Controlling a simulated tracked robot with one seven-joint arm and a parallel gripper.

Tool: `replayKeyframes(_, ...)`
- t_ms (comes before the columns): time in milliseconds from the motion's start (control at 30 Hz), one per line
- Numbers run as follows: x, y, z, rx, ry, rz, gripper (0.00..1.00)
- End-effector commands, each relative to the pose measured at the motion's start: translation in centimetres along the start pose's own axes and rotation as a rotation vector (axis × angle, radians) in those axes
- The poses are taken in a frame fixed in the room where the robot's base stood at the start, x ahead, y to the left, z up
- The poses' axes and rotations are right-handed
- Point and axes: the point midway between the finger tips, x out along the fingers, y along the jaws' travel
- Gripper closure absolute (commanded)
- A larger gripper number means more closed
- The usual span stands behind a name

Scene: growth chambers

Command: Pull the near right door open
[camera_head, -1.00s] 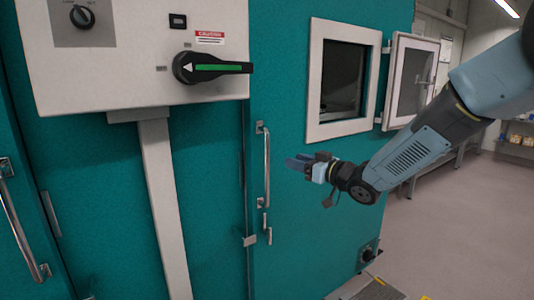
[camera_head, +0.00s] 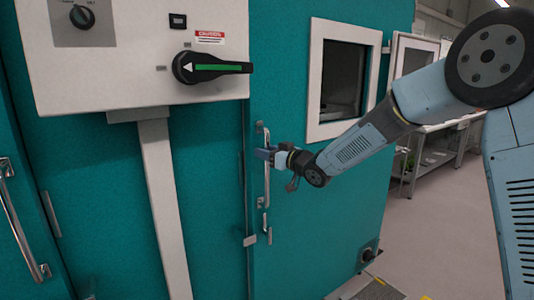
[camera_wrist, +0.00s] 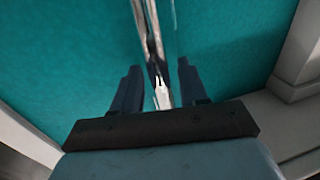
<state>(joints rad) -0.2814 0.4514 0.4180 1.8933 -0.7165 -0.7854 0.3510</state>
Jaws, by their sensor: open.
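The near right door (camera_head: 305,210) is a teal panel with a framed window, and it looks shut in its frame. Its upright chrome handle (camera_head: 267,185) stands near the door's left edge. My gripper (camera_head: 262,154) is at the upper part of this handle in the head view. In the wrist view, my gripper (camera_wrist: 158,88) is open with one dark finger on each side of the chrome handle (camera_wrist: 148,30). The handle runs between the fingers, apart from both. A small latch lever (camera_head: 267,230) sits below the handle.
A white control box (camera_head: 130,85) with a black rotary switch (camera_head: 205,68) stands out left of the door, above a grey conduit (camera_head: 163,200). Another chrome handle (camera_head: 22,225) is at far left. The floor (camera_head: 440,225) at right is open.

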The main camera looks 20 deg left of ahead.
Motion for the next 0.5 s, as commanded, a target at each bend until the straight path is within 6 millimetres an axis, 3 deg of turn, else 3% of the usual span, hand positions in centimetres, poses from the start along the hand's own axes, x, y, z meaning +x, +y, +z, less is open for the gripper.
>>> replayKeyframes(233,0.06,-0.01,0.02,0.000,0.000,0.000,0.57)
replayKeyframes(500,0.05,-0.01,0.02,0.000,0.000,0.000,0.82)
